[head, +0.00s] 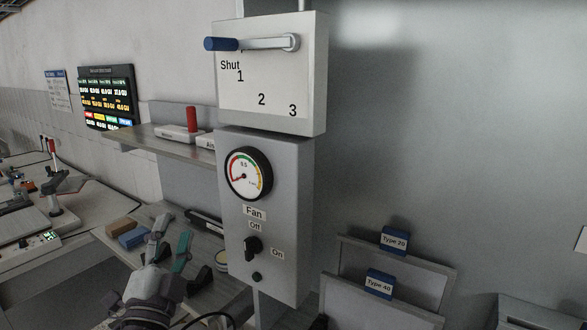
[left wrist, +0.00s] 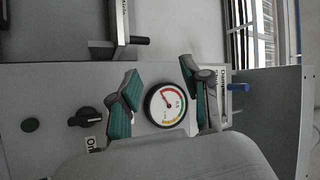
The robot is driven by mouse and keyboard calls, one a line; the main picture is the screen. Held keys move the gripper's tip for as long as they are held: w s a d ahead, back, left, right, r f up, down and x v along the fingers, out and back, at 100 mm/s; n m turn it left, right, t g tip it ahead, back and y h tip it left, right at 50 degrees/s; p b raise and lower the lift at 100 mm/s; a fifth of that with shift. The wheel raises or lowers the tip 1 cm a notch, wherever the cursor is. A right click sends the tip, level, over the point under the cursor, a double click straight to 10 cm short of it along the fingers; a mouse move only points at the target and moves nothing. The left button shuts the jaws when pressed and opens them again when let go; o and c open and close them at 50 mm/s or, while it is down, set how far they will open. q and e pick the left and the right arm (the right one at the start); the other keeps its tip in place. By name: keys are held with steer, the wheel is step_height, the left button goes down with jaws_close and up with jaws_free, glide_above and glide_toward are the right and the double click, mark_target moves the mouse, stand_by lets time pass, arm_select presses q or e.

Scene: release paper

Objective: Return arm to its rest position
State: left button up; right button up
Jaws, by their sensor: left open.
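My left gripper (head: 175,236) is open and empty in the lower left of the head view, left of the grey fan control box (head: 290,200). Its teal-padded fingers also show in the left wrist view (left wrist: 158,75), spread apart with the round gauge (left wrist: 166,105) in the gap between them in the picture; I see no contact. The gauge (head: 248,173) sits on the box above the black fan knob (head: 253,247), which has Off above it and On to its right. The knob also shows in the left wrist view (left wrist: 90,118). My right gripper is not in view.
A white valve box (head: 270,80) with a blue-ended lever (head: 255,44) stands above the fan box. A shelf (head: 150,137) juts out on the left. A brown block (head: 121,227) and blue block (head: 133,238) lie near my left gripper. Type 20 (head: 394,240) and Type 40 (head: 379,283) holders stand right.

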arm_select(q)
steer(key=s+a+f+n+g+y, duration=0.15)
steer(key=s+f+n+g, duration=0.3)
steer(key=f, duration=0.65)
steer(key=s+a+f+n+g+y, duration=0.1)
steer(key=s+a+f+n+g, duration=0.3)
steer(key=f, duration=0.8)
steer(key=s+d+f+n+g+h, duration=0.1)
steer(key=s+d+f+g, duration=0.2)
steer(key=s+f+g, duration=0.5)
steer(key=s+d+f+n+g+h, duration=0.1)
steer(key=s+d+f+g+h, duration=0.1)
steer(key=s+f, duration=0.7)
steer(key=s+f+g+b, duration=0.2)
steer(key=s+f+b, duration=0.15)
steer(key=f, duration=2.35)
steer(key=s+a+f+g+b, duration=0.1)
steer(key=s+a+f+b, duration=0.1)
steer(key=s+f, duration=1.5)
steer(key=shift+s+a+f, duration=0.2)
steer(key=shift+a+f, duration=0.05)
steer(key=shift+f, duration=0.7)
